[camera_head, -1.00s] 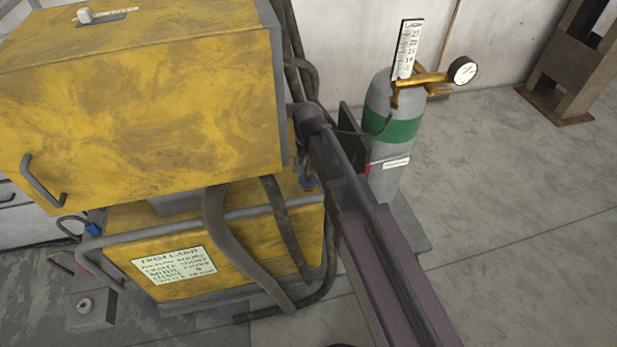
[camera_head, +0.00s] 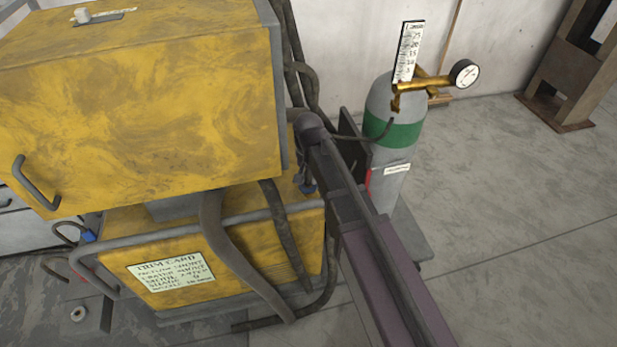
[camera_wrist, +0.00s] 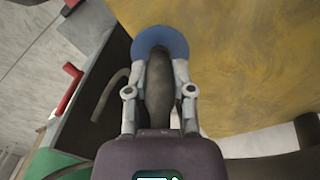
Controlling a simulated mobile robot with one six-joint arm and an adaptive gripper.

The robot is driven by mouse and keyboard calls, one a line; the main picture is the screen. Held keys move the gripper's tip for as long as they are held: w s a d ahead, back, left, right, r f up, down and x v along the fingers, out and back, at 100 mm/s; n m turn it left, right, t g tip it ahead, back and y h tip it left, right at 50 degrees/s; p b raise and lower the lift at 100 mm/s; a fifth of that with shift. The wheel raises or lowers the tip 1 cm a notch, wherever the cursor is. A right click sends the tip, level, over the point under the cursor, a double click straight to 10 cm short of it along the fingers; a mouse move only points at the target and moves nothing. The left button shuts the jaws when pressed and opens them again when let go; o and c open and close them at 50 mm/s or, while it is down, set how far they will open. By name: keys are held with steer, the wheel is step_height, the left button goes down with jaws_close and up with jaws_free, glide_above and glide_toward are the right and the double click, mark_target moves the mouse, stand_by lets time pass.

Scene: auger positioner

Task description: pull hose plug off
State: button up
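A dark hose (camera_wrist: 158,85) with a wide blue disc-shaped plug (camera_wrist: 163,40) at its far end is in the wrist view, against the yellow machine (camera_wrist: 240,60). My gripper (camera_wrist: 160,68) straddles the hose just short of the blue disc, one finger on each side. The fingertips are close to the hose, but I cannot tell whether they press on it. The disc appears to sit at the yellow face; the joint behind it is hidden. In the head view my arm reaches to the right side of the yellow machine (camera_head: 150,100), and the gripper is mostly hidden there.
A grey-green gas cylinder (camera_head: 393,132) with a gauge (camera_head: 464,73) stands close right of my arm. Thick dark hoses (camera_head: 235,255) hang before the lower yellow unit (camera_head: 250,250). Another blue fitting (camera_head: 88,236) is at its left. Open floor (camera_head: 520,200) lies to the right.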

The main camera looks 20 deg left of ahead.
steer(key=shift+r, duration=0.15)
jaws_close()
steer(key=shift+r+p, duration=2.8)
steer(key=shift+p, duration=0.15)
